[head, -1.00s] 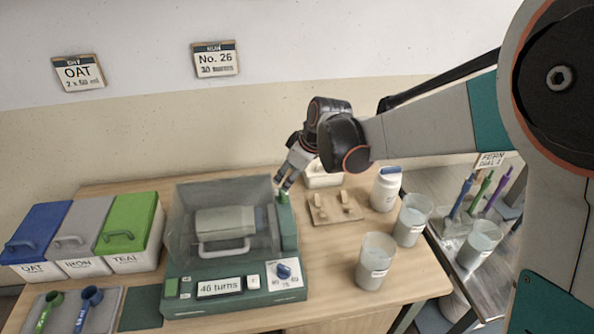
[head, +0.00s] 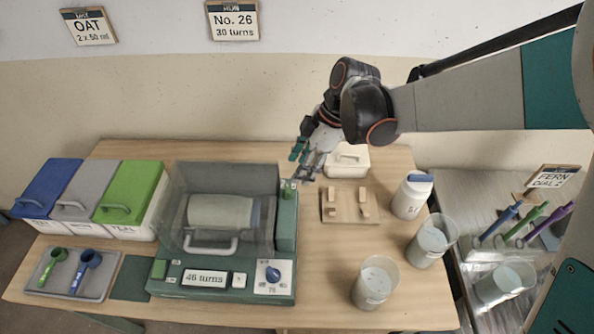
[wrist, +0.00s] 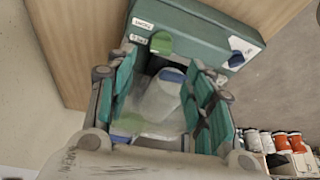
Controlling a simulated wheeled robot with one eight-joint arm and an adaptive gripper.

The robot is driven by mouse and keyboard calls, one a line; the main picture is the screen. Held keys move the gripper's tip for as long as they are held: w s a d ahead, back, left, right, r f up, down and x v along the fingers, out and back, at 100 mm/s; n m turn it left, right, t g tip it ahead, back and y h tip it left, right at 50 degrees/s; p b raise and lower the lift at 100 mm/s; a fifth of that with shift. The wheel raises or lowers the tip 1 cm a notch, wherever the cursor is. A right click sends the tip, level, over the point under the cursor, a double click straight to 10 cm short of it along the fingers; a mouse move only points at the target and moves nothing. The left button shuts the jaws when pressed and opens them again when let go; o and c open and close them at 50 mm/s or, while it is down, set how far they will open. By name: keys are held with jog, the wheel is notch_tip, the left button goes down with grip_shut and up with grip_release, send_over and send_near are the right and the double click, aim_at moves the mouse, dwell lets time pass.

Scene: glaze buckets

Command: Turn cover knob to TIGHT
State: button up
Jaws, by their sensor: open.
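The green machine (head: 225,284) stands on the wooden table, with a clear cover (head: 222,178) over a pale jar (head: 220,215) lying on its side. The small green cover knob (head: 289,185) sits atop the post at the machine's right. In the wrist view the green knob (wrist: 160,42) shows beyond my fingers, beside small white labels too blurred to read surely; its setting is unclear. My gripper (head: 306,165) is open and empty, just behind and above the knob, apart from it. Its two fingers (wrist: 160,95) frame the clear cover and jar in the wrist view.
A blue dial (head: 272,274) is on the machine's front, by a display reading 46 turns (head: 205,278). Right of the post are a wooden rack (head: 345,207), a white lidded box (head: 347,161), a white jar (head: 411,197) and buckets (head: 375,283). Lidded bins (head: 130,200) stand left.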

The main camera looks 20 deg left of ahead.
aim_at(287, 188)
jog(key=b+x, duration=0.1)
jog(key=x, duration=0.7)
jog(key=shift+f+b, duration=0.25)
jog(key=shift+b, duration=0.15)
jog(key=c, duration=1.1)
